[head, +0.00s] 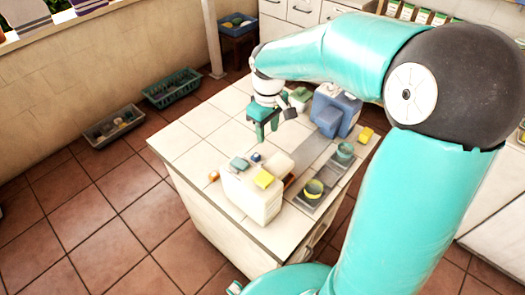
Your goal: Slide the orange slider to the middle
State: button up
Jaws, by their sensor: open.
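My gripper (264,129) hangs above the white tiled counter (195,148), apart from it, with its teal fingers pointing down, open and empty. A small orange piece (213,176) shows at the left side of a white box-like block (250,200) near the counter's front. A darker orange-brown piece (289,181) shows at the right of that block, partly hidden by it. I cannot tell which of the two is the orange slider, nor where its track runs. My gripper is behind both pieces and touches neither.
A yellow block (264,179) and a teal block (239,163) are by the white block's top. A yellow bowl (314,188) and a teal cup (345,152) stand at the right. A blue container (338,112) stands behind. The counter's left part is clear.

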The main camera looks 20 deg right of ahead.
notch_tip(320, 180, down, 14)
jog(key=shift+w+a, duration=0.15)
dwell(0.3)
grip_shut()
